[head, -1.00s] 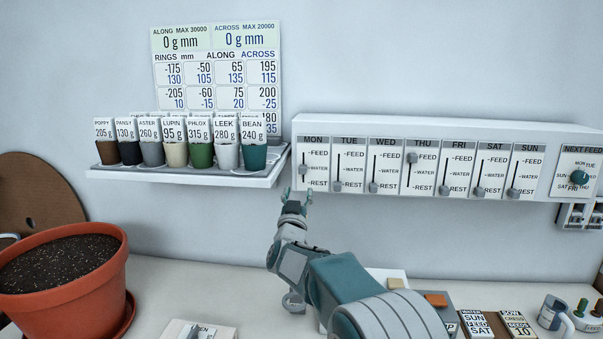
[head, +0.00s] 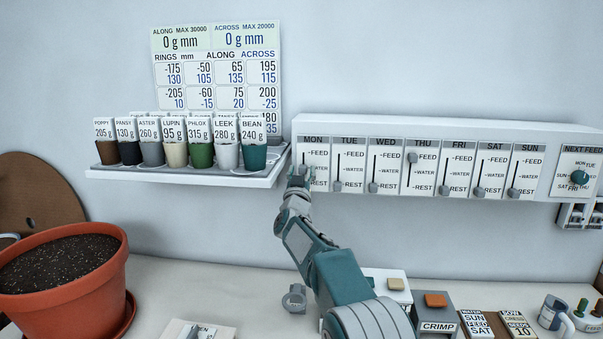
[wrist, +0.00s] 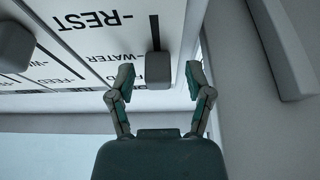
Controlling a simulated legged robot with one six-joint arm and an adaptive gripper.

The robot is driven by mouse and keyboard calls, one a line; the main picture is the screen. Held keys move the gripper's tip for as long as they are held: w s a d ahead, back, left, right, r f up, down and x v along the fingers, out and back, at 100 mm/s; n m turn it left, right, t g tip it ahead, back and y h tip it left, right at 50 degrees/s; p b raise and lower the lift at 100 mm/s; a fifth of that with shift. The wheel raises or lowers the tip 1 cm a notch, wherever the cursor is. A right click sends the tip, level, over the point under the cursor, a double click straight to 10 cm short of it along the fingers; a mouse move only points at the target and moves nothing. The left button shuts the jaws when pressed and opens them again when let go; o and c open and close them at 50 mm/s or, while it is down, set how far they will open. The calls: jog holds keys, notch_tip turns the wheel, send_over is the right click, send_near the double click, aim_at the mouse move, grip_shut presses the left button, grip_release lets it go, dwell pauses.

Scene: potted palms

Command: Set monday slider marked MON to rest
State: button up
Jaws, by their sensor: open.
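The Monday slider panel marked MON (head: 314,143) is the leftmost of the white wall unit, with FEED at the top, WATER in the middle and REST at the bottom. My gripper (head: 300,176) is in front of it and hides the knob in the head view. In the wrist view, which is upside down, the grey Monday knob (wrist: 158,72) sits at about the WATER mark, with its dark slot running on toward REST. My gripper (wrist: 160,76) is open, one finger on each side of the knob, with a visible gap on both sides.
The Tuesday knob (head: 338,187) is close on the right, at REST; it also shows in the wrist view (wrist: 14,47). The Thursday knob (head: 412,158) is at FEED. A shelf (head: 190,176) with seed cups ends just left of my gripper. A potted soil (head: 60,265) stands lower left.

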grip_shut()
jog(key=shift+f, duration=2.6)
grip_release()
jog(key=shift+a, duration=0.1)
jog(key=shift+s, duration=0.1)
jog(key=v, duration=1.1)
jog(key=shift+s+f, duration=0.3)
